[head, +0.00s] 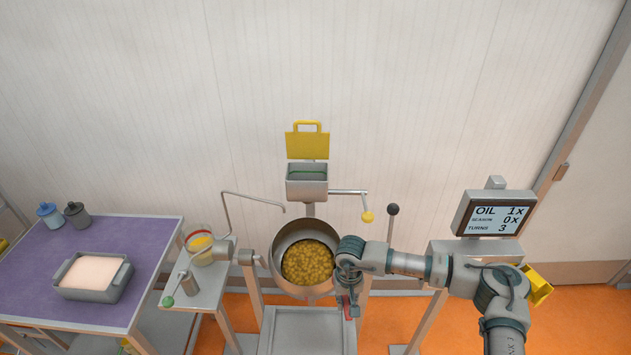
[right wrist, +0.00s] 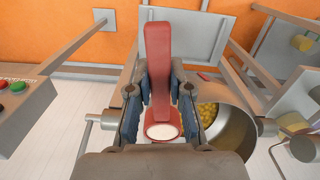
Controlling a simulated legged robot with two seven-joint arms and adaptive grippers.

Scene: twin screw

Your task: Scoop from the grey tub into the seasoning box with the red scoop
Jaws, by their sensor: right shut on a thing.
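The grey tub (head: 95,292) stands on the purple-topped table at the left, filled with pale powder. The seasoning box (head: 307,187) is a small grey box by the back wall, with its yellow lid (head: 307,146) standing up open. My right gripper (head: 348,297) is beside the right rim of the drum, low and to the right of the box. In the right wrist view it (right wrist: 160,100) is shut on the red scoop (right wrist: 157,70). The scoop's bowl shows a pale white fill. In the head view the scoop is mostly hidden by my gripper. My left gripper is not in view.
A round metal drum (head: 277,247) holds yellow-brown pieces, close to my right gripper. A crank with a yellow knob (head: 367,217) sticks out beside the box. A black-knobbed lever (head: 392,210) and a display (head: 495,214) reading oil 1x, season 0x stand to the right.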

